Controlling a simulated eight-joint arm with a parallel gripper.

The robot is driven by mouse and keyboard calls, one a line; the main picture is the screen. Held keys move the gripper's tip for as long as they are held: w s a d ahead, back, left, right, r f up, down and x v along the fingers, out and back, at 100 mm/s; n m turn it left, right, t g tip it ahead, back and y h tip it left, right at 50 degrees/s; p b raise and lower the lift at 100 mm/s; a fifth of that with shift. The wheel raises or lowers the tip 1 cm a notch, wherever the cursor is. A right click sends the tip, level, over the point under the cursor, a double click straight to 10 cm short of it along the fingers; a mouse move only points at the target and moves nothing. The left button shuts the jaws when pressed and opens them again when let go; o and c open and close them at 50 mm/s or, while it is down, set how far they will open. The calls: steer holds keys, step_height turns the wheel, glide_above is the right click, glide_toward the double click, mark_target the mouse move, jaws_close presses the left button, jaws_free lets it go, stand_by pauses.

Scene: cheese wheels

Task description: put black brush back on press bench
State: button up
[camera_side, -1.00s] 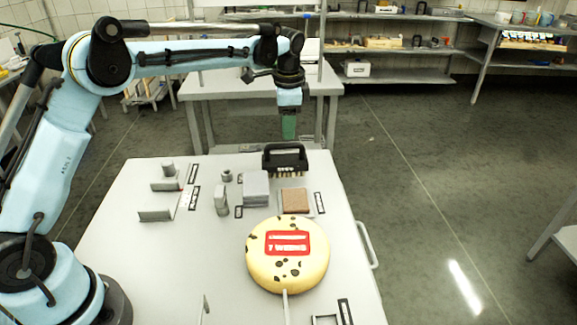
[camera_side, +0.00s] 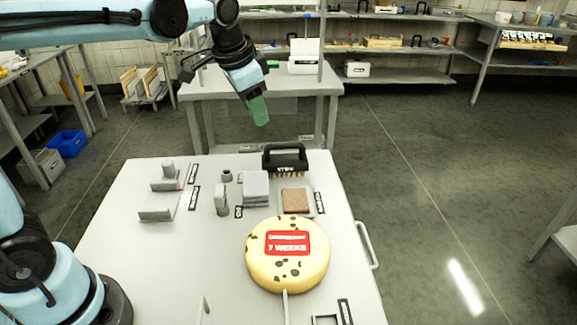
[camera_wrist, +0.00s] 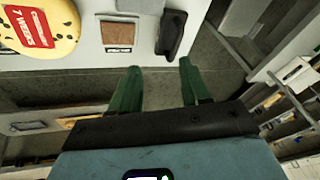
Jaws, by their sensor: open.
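The black brush (camera_side: 285,157) has a dark handle and pale bristles. It stands at the far edge of the white worktop, and it also shows at the top of the wrist view (camera_wrist: 172,32). My gripper (camera_side: 259,112) is tilted in the air beyond and above the worktop's far edge, clear of the brush. In the wrist view its green fingers (camera_wrist: 158,78) are apart with nothing between them. A grey bench (camera_side: 310,85) with upright posts stands behind the worktop; I cannot tell which surface is the press bench.
A yellow cheese wheel (camera_side: 287,268) with a red label lies at the worktop's front. A brown block (camera_side: 295,200), a grey block (camera_side: 256,188) and small metal fittings stand behind it. Floor shows between worktop and grey bench.

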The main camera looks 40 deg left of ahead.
steer(key=s+f+n+t, duration=0.3)
steer(key=s+f, duration=0.4)
steer(key=s, duration=0.6)
steer(key=shift+s+d+n+h, duration=0.3)
steer(key=shift+d+n, duration=0.15)
steer(key=shift+n, duration=0.45)
